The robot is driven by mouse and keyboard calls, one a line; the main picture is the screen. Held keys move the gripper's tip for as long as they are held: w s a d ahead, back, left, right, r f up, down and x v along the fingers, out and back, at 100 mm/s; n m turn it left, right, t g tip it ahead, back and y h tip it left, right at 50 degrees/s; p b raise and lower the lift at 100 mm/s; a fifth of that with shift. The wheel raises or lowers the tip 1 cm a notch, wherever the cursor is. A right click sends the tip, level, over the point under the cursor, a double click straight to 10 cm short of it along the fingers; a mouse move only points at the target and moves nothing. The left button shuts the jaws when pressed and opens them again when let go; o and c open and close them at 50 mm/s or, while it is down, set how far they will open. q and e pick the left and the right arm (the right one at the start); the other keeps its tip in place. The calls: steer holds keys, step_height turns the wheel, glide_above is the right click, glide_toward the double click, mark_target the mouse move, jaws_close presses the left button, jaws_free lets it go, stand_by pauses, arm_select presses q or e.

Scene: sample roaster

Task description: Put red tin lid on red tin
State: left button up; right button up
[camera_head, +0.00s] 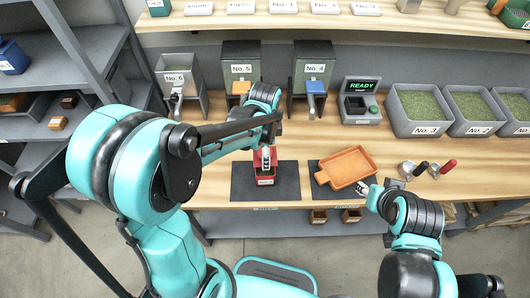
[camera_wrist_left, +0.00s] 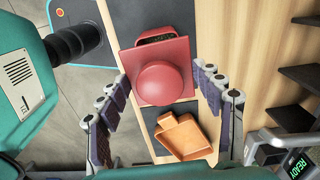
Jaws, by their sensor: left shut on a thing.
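The red tin (camera_head: 265,179) stands on a dark mat on the wooden counter. Most of it is hidden behind the lid in the left wrist view, where only its dark opening and rim (camera_wrist_left: 160,39) show. The red tin lid (camera_wrist_left: 180,55) is a square plate with a round knob. My left gripper (camera_wrist_left: 162,78) is shut on the lid, with a finger at each side. In the head view the lid (camera_head: 264,157) is over the tin; I cannot tell whether they touch. My right gripper (camera_head: 364,190) is near the orange tray; its opening is too small to tell.
An orange tray (camera_head: 347,167) lies on a second mat to the right. Two small cups with handles (camera_head: 423,168) stand beyond it. Dispensers (camera_head: 312,70), a READY device (camera_head: 360,103) and bins of green material (camera_head: 420,110) line the back.

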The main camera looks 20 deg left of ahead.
arm_select(q)
steer(key=shift+d+f+b, duration=0.1)
steer(key=shift+f+b, duration=0.2)
steer(key=shift+b, duration=0.05)
steer(key=shift+f+b, duration=2.25)
steer(key=shift+f, duration=0.4)
steer(key=shift+f+b, duration=0.45)
steer(key=shift+b, duration=0.15)
steer(key=o, duration=1.2)
steer(key=shift+o, duration=0.2)
